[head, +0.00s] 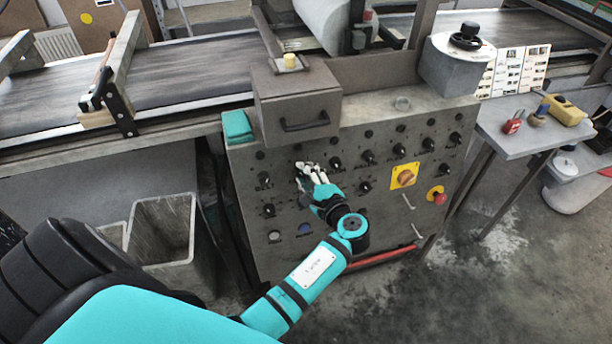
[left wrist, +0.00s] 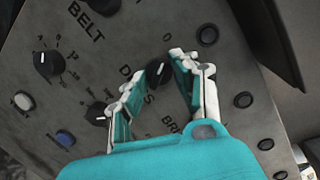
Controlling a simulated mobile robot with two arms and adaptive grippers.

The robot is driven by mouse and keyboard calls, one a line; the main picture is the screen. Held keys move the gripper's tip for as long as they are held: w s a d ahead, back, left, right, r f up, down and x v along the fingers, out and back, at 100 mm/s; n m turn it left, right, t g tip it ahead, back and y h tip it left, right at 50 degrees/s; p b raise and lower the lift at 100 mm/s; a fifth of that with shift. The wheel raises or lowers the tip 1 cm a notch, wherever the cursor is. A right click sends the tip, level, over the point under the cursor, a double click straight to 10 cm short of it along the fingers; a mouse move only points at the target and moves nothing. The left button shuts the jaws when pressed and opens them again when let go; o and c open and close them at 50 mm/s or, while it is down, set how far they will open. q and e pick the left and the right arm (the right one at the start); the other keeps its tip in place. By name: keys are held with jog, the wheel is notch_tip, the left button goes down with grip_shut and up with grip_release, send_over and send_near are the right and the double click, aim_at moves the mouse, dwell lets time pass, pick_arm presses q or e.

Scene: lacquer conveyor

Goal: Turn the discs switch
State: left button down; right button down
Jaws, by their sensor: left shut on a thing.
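The discs switch (left wrist: 158,73) is a round black knob with a white pointer line on the grey control panel (head: 337,232). Lettering beside it in the left wrist view is partly covered by my fingers. My left gripper (head: 309,168) reaches the panel's upper left area and hides the knob in the head view. In the left wrist view, my left gripper (left wrist: 157,70) has one finger on each side of the knob and is shut on it. My right gripper is in neither view.
Other black knobs, such as one by the "BELT" label (left wrist: 48,64), sit around the switch. A yellow-backed rotary switch (head: 404,177) and a red button (head: 439,198) are farther right. A drawer-like box (head: 296,105) stands above the panel; a bin (head: 165,235) stands left.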

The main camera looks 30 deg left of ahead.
pick_arm(q)
jog(key=c, duration=1)
grip_release()
jog(key=v, duration=0.7)
jog(key=shift+d, duration=0.15)
jog(key=shift+s, duration=0.1)
